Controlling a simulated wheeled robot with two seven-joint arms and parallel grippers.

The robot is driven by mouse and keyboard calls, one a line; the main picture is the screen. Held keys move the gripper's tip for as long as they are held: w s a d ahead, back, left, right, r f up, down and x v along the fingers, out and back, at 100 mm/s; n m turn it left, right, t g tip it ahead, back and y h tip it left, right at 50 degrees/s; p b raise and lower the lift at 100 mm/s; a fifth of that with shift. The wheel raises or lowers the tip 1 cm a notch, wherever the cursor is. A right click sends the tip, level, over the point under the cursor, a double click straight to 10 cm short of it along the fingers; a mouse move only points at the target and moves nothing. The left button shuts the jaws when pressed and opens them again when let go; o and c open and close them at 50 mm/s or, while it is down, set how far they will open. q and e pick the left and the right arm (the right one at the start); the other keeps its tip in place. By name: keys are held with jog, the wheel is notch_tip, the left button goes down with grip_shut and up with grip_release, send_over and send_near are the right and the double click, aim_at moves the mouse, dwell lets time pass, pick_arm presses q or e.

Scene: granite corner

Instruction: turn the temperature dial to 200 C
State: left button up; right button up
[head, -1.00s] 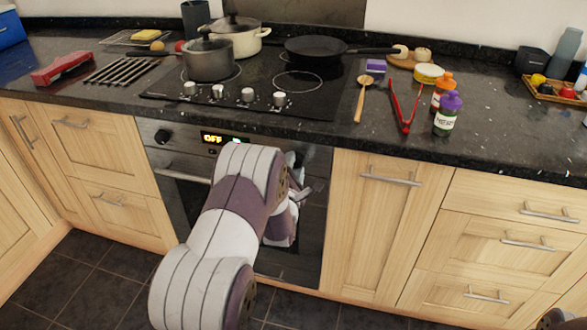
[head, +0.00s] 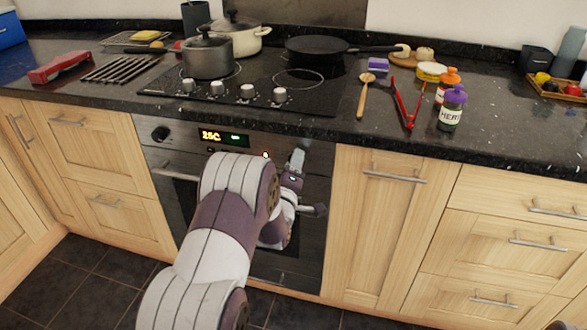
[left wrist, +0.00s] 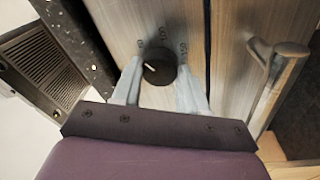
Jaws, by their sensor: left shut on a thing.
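In the head view my left gripper (head: 298,165) is at the right end of the oven's control panel and hides the dial. My right gripper is not in view.
Another black knob (head: 160,134) is at the panel's left end. The oven handle (left wrist: 275,70) stands out near my gripper. The black worktop (head: 330,130) overhangs above, with the hob knobs (head: 247,91), a spoon (head: 364,95) and red tongs (head: 406,103).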

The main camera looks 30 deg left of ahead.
pick_arm(q)
jog(key=m+b, duration=0.1)
jog(key=m, duration=0.3)
jog(key=shift+f+h, duration=0.15)
jog(key=shift+h, duration=0.15)
jog(key=m+h+b, duration=0.1)
jog(key=m, duration=0.4)
jog(key=m+b, duration=0.1)
jog(key=m, duration=0.4)
jog(key=shift+a+h, duration=0.1)
jog(key=shift+h, duration=0.3)
jog(key=m+b, duration=0.1)
jog(key=m, duration=0.4)
jog(key=shift+h+b, duration=0.3)
jog(key=shift+b, duration=0.1)
jog(key=m+b, duration=0.1)
jog(key=m, duration=0.3)
jog(key=m+b, duration=0.1)
jog(key=m, duration=0.1)
jog(key=shift+m+g+b, duration=0.3)
jog(key=shift+m+b, duration=0.1)
jog(key=m+b, duration=0.2)
jog(key=m, duration=0.1)
jog(key=shift+r+m+g+b, duration=0.2)
jog(key=shift+m+g+b, duration=0.1)
jog(key=shift+m+b, duration=1.05)
jog(key=shift+m, duration=0.35)
